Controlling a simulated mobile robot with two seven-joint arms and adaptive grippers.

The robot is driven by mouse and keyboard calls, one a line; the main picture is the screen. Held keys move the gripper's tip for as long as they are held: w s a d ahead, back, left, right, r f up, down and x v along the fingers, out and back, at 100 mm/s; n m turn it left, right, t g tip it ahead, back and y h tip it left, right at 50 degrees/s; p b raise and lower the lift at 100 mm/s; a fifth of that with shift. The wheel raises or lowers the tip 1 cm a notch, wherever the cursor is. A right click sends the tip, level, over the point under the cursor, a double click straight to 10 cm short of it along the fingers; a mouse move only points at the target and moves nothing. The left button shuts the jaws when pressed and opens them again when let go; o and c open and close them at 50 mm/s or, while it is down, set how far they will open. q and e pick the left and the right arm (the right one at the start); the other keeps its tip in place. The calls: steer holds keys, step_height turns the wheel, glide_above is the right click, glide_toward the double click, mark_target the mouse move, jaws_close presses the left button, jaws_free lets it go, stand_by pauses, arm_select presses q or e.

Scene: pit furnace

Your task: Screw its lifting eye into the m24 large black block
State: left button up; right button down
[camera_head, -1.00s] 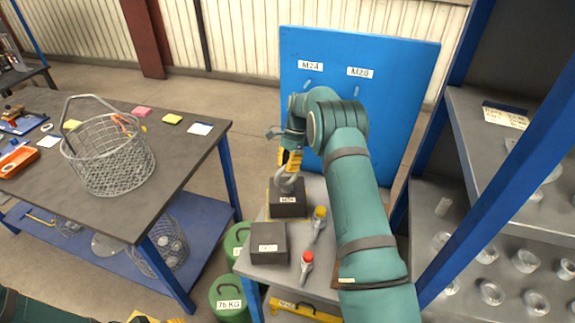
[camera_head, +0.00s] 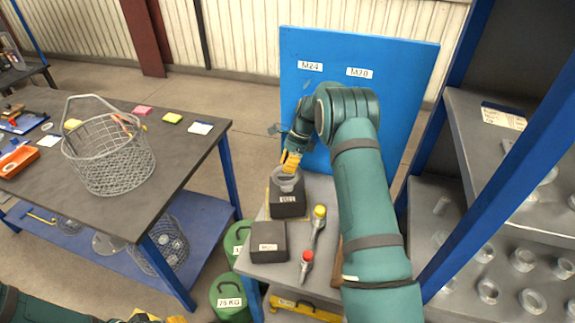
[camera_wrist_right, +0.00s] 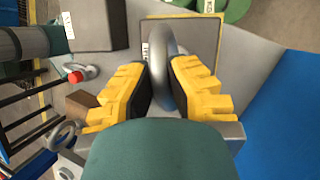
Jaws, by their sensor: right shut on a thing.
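The large black block (camera_head: 288,208) stands at the back of the small grey table with a pale label on its front. The lifting eye (camera_head: 287,184), a thick grey ring, stands upright over the block's top; it also shows in the right wrist view (camera_wrist_right: 163,40). My right gripper (camera_head: 290,166) is shut on the ring from above, with yellow fingers on both sides of it. The eye's shank and the thread in the block are hidden, so I cannot tell how deep it sits. My left gripper (camera_head: 160,319) barely shows at the bottom edge.
A smaller black block (camera_head: 268,243), a red-topped fitting (camera_head: 307,260) and a yellow-topped fitting (camera_head: 319,220) share the table. A blue board (camera_head: 400,95) stands behind. A workbench with a wire basket (camera_head: 110,155) is left, a grey shelf (camera_head: 490,220) right.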

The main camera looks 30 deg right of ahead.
steer(key=shift+r+m+t, duration=0.1)
steer(key=shift+m+t, duration=0.2)
steer(key=shift+m, duration=0.3)
steer(key=c, duration=1)
jaws_free()
steer(key=v, duration=1.2)
steer(key=shift+s, duration=0.1)
